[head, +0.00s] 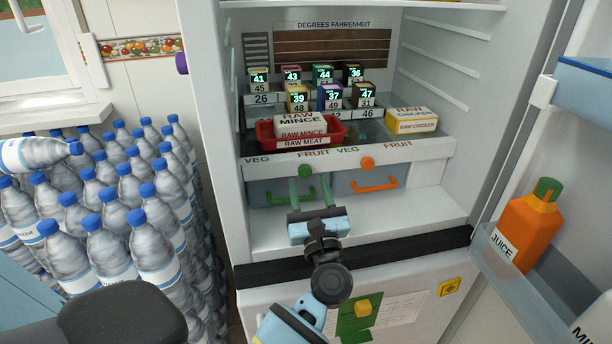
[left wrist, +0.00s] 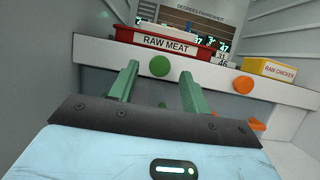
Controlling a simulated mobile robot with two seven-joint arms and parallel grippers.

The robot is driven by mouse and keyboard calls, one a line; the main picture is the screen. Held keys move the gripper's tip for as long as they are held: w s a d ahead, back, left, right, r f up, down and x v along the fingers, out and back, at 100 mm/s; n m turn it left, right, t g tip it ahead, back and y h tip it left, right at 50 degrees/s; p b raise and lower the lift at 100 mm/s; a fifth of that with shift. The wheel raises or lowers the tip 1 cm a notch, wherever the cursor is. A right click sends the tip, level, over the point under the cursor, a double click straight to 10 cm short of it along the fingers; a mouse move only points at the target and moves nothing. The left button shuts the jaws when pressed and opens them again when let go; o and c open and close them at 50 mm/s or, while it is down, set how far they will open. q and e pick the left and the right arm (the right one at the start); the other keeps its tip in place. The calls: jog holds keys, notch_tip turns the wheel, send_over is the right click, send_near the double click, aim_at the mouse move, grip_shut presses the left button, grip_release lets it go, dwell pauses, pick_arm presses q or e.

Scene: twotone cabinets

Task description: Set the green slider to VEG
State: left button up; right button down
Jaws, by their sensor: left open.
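The green slider (head: 306,171) is a round knob on the white shelf front inside the fridge. It sits under the left FRUIT label, at the right end of its VEG–FRUIT pair. My left gripper (head: 302,186) is open, its green fingers reaching up just below the slider. In the left wrist view the green slider (left wrist: 159,66) shows between the fingertips of the left gripper (left wrist: 157,76), seemingly beyond them. I cannot tell whether they touch it. The VEG label (head: 257,160) is to the left. My right gripper is not in view.
An orange slider (head: 367,163) sits to the right on the same front. Drawers with a green handle (head: 276,201) and an orange handle (head: 375,187) are below. A red raw meat tray (head: 302,141) and a raw chicken box (head: 411,121) stand above. The fridge door holds a juice bottle (head: 527,226).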

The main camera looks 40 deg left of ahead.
aim_at(305, 170)
pick_arm(q)
jog(key=shift+x, duration=1.25)
grip_shut()
